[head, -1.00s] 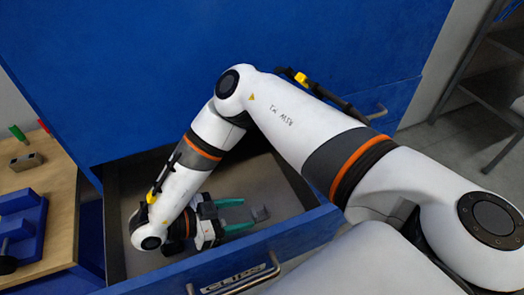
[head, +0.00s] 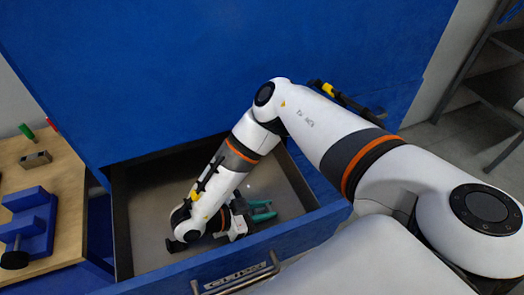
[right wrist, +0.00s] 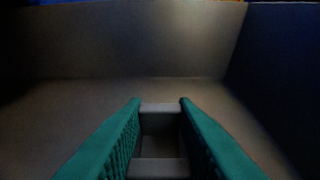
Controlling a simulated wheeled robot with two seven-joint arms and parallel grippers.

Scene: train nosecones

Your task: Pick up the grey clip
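The grey clip (right wrist: 161,107) shows in the right wrist view between the two green fingers of my right gripper (right wrist: 160,103). Its sides meet both fingers with no gap that I can see. In the head view my right gripper (head: 261,210) is low inside the open drawer, its green fingers close together and pointing right. The clip cannot be made out there. Whether it is clear of the drawer floor is hard to tell. My left gripper is not in view.
The open drawer (head: 142,178) has a blue front marked CLIPS with a metal handle (head: 240,278). Its walls rise around my right gripper. The blue cabinet (head: 230,70) stands behind. A wooden table (head: 62,190) with blue parts (head: 32,222) is at left.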

